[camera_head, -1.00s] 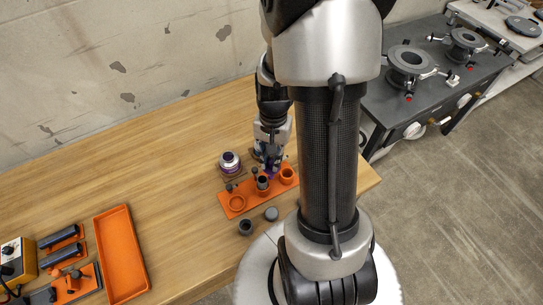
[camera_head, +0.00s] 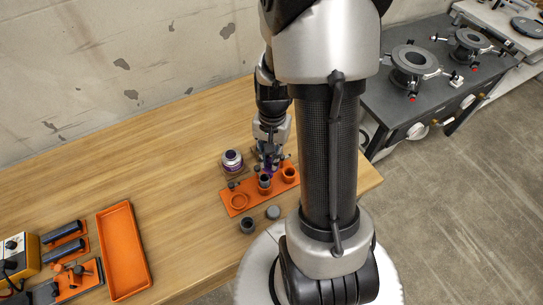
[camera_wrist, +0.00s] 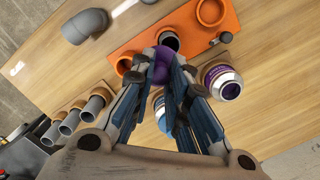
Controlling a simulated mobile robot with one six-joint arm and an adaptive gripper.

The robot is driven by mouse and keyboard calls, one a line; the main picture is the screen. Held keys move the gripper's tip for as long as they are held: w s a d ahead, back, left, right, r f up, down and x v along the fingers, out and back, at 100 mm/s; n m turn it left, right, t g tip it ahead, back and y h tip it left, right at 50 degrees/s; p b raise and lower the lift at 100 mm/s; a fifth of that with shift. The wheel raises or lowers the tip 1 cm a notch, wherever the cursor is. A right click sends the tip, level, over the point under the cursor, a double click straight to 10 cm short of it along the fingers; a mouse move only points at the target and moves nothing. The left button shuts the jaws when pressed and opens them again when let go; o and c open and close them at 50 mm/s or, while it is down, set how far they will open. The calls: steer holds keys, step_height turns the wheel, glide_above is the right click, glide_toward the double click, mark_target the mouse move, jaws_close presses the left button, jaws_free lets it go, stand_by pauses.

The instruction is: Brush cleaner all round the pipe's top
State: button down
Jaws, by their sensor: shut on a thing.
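The grey pipe (camera_head: 264,181) stands upright in the middle of the orange holder (camera_head: 228,195); its dark open top (camera_wrist: 171,41) shows in the wrist view. My gripper (camera_head: 269,160) is shut on a purple dauber (camera_wrist: 163,66). The dauber is right beside the pipe's rim and overlaps it in the wrist view; whether it touches, I cannot tell. The white-and-purple cleaner can (camera_head: 232,159) stands behind and left of the holder; it also shows in the wrist view (camera_wrist: 222,84). Another can behind my fingers is mostly hidden.
An empty orange tray (camera_head: 123,250) and a yellow-and-black unit (camera_head: 20,255) are at the left. A dark bench (camera_head: 400,110) with clamps is at the right. The table's middle left is clear.

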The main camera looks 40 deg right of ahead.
steer(key=shift+w, duration=0.2)
steer(key=shift+w, duration=0.1)
steer(key=shift+w+a, duration=0.2)
steer(key=shift+w, duration=0.15)
steer(key=shift+w+a, duration=0.1)
stand_by(0.4)
steer(key=shift+w+a, duration=0.2)
steer(key=shift+a, duration=0.15)
steer(key=shift+w+a+p, duration=0.2)
steer(key=shift+a+p, duration=0.05)
steer(key=shift+p, duration=0.05)
steer(key=shift+a, duration=0.15)
stand_by(0.4)
